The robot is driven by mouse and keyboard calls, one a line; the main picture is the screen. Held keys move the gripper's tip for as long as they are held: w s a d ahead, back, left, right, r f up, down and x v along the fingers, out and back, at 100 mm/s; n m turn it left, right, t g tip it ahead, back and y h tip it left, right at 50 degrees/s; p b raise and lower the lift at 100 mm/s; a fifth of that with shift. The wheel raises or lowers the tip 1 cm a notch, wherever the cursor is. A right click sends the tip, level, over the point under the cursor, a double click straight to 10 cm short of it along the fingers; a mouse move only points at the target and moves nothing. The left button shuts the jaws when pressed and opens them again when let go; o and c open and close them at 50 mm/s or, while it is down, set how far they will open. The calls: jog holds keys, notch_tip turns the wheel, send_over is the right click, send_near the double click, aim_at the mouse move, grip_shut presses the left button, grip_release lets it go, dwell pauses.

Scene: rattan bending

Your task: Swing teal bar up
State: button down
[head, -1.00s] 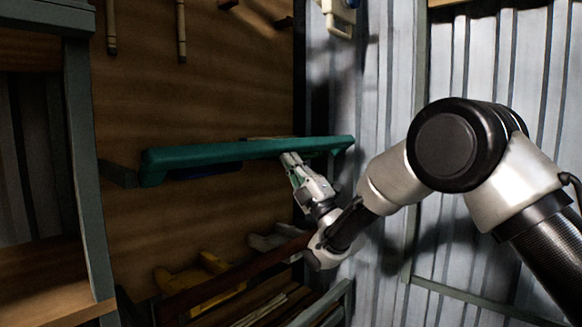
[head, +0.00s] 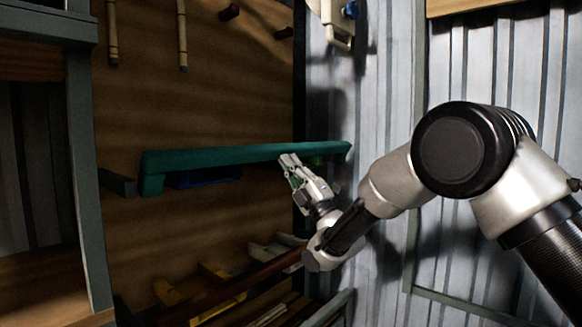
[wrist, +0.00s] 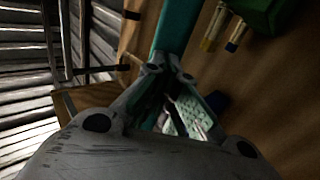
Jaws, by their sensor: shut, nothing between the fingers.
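The teal bar (head: 225,156) runs nearly level across the wooden back panel in the head view, its left end bent down and its right end near the corrugated wall. It also shows in the wrist view (wrist: 176,28), running up from beyond the fingers. My gripper (head: 289,160) is shut, its fingertips at the bar's right part, in front of it. In the wrist view the fingers (wrist: 168,72) come together at the bar, with nothing seen held between them. I cannot tell whether they touch it.
A blue piece (head: 205,177) sits just under the bar. Below are a yellow piece (head: 215,285) and a brown rail (head: 250,278). A grey-framed shelf (head: 82,170) stands at left. Pegs and rods hang above, and a corrugated wall (head: 385,110) closes the right side.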

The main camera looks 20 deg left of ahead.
aim_at(286, 153)
jog(key=shift+a+r, duration=0.1)
jog(key=shift+r, duration=0.05)
jog(key=shift+w+a+r, duration=0.15)
jog(key=shift+a+r, duration=0.15)
jog(key=shift+r, duration=0.4)
jog(key=shift+a+r, duration=0.1)
jog(key=shift+w+a+r, duration=0.15)
jog(key=shift+a+r, duration=0.15)
jog(key=shift+r, duration=0.05)
jog(key=s+d+f, duration=0.2)
jog(key=s+d, duration=0.1)
jog(key=d, duration=0.6)
jog(key=shift+s+d, duration=0.15)
jog(key=shift+s, duration=0.25)
